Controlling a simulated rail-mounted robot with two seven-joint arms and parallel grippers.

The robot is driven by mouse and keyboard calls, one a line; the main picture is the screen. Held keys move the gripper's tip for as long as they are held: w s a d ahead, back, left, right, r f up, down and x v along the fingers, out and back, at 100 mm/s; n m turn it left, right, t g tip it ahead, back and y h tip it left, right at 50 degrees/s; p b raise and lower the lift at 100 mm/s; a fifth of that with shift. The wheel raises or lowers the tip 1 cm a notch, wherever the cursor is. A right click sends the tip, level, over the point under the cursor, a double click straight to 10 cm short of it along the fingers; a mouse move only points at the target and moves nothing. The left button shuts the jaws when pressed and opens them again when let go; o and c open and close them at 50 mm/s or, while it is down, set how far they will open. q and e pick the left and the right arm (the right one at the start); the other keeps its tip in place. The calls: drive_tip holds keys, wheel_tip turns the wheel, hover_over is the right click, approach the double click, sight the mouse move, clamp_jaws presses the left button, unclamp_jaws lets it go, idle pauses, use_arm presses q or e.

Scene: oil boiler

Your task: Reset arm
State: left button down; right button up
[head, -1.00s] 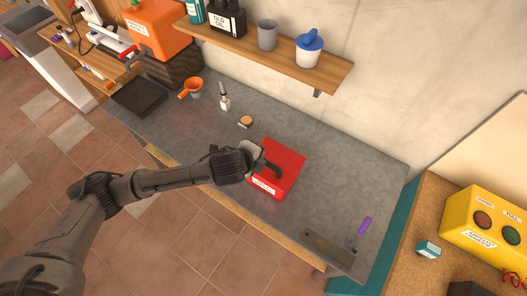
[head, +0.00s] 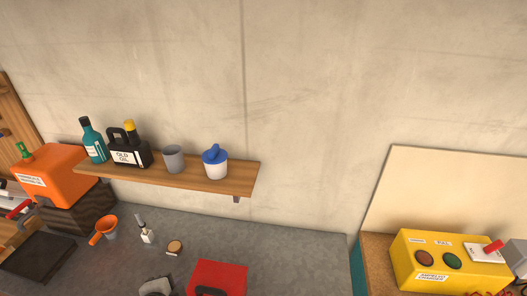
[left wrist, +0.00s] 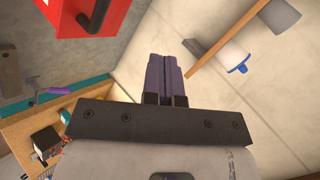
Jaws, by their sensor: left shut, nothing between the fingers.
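My left gripper (left wrist: 165,75) shows in the left wrist view with its two dark fingers pressed together and nothing between them. The red box (head: 218,275) with a black handle lies on the grey workbench (head: 300,265). The red box also shows at the top left of the left wrist view (left wrist: 72,20), apart from the fingers. My right gripper is in neither current view.
A wooden shelf (head: 235,180) on the wall holds bottles, a grey cup (head: 173,158) and a blue-lidded container (head: 215,163). An orange funnel (head: 105,230) and a round lid (head: 175,248) stand on the bench. A yellow charger (head: 440,262) is at right.

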use_arm(q)
wheel_tip(320, 180, up, 6)
drive_tip(key=s+n+t, duration=0.1)
drive_tip(key=s+n, duration=0.1)
drive_tip(key=n, duration=0.4)
drive_tip(key=s+f+n+g+p, duration=0.1)
drive_tip(key=s+f+n+g, duration=0.2)
drive_tip(key=s+f, duration=0.6)
drive_tip(key=s+f+n+g+p, duration=0.2)
drive_tip(key=s+f, duration=0.7)
drive_tip(key=s, duration=0.6)
drive_tip(key=n+g, duration=0.1)
drive_tip(key=g, duration=0.1)
drive_tip(key=shift+s+f+g+h+p, duration=0.2)
drive_tip(key=shift+s+g+h+p, duration=0.1)
